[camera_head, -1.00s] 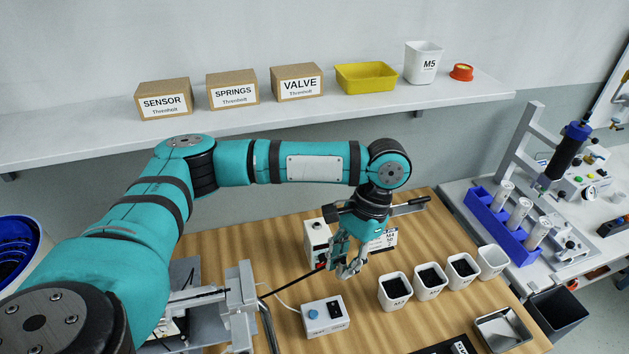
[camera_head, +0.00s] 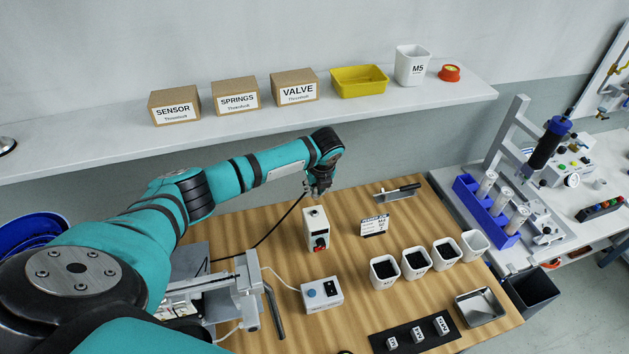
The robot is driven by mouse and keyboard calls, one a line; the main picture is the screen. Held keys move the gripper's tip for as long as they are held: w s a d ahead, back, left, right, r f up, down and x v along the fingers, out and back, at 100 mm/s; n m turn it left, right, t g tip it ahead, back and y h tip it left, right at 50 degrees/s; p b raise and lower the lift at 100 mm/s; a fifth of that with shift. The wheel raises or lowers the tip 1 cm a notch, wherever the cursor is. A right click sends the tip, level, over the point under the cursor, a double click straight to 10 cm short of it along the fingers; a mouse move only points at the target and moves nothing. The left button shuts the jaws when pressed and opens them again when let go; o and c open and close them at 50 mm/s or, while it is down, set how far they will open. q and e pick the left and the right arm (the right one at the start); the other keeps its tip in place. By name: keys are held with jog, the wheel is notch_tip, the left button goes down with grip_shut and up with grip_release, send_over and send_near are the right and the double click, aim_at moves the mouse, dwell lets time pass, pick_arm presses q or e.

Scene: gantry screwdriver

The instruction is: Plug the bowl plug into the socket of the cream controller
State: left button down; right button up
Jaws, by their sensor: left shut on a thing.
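My left gripper (camera_head: 319,190) is raised above the back of the wooden table, behind and above an upright cream box (camera_head: 311,229). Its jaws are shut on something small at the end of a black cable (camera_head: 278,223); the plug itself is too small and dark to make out. The cable hangs down to the left. The cream box, which looks like the controller, has a dark round feature on top and a red and black part low on its front. I cannot make out which opening is the socket. My right gripper is out of view.
A white box (camera_head: 322,294) with a blue button and white cable stands in front. Right of it are several cups (camera_head: 384,272), a small sign (camera_head: 374,226) and a metal tray (camera_head: 480,308). A grey metal fixture (camera_head: 240,292) stands at left. A shelf (camera_head: 395,97) runs behind.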

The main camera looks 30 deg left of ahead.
aim_at(315, 194)
pick_arm(q)
jog(key=shift+a+f, duration=0.2)
jog(key=shift+w+f+b, duration=0.1)
jog(key=shift+f+b, duration=0.05)
jog(key=shift+b, duration=0.15)
jog(key=shift+f, duration=0.2)
notch_tip(315, 194, down, 4)
jog(key=b, duration=0.4)
jog(key=shift+r, duration=0.2)
jog(key=shift+f+b, duration=0.45)
jog(key=shift+f, duration=0.55)
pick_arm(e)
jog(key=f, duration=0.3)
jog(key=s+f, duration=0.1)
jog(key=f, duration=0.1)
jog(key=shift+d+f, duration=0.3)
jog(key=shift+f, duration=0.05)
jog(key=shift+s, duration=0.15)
pick_arm(q)
jog(key=shift+m, duration=0.3)
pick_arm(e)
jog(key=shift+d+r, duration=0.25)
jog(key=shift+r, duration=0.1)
pick_arm(q)
jog(key=shift+p, duration=0.75)
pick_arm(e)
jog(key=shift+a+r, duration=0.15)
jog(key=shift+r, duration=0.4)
